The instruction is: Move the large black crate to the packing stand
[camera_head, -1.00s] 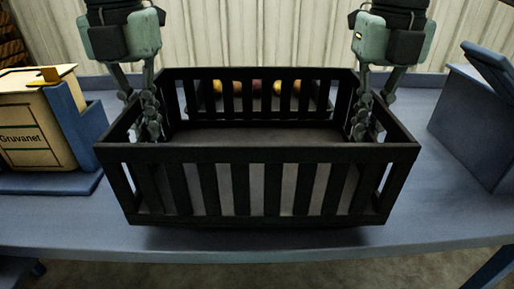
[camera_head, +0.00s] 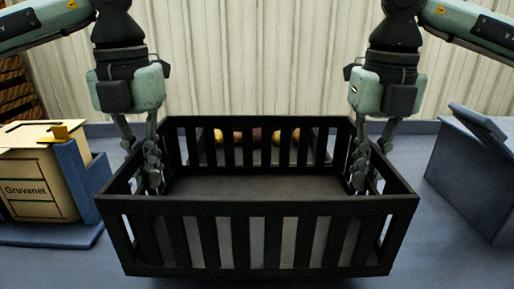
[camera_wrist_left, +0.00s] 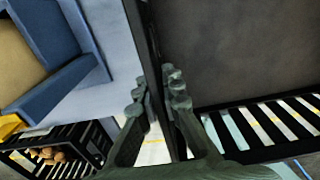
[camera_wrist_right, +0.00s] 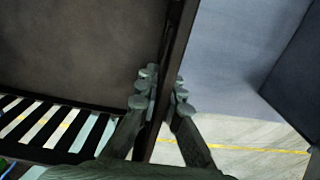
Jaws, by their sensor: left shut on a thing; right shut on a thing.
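The large black crate (camera_head: 257,207) is in the middle of the head view, with slatted sides and an empty floor. My left gripper (camera_head: 151,170) is shut on its left end wall, and my right gripper (camera_head: 361,170) is shut on its right end wall. In the left wrist view the fingers (camera_wrist_left: 158,100) straddle the crate wall. In the right wrist view the fingers (camera_wrist_right: 162,98) also pinch the wall. The crate looks level. Whether it touches the table beneath is hard to tell. I cannot make out the packing stand for certain.
A cream box (camera_head: 38,185) marked Gruvanet stands in a blue holder (camera_head: 84,180) at the left. A blue bin (camera_head: 472,175) with a raised lid is at the right. Round yellowish and dark items (camera_head: 221,140) show behind the crate's far slats. A corrugated wall is behind.

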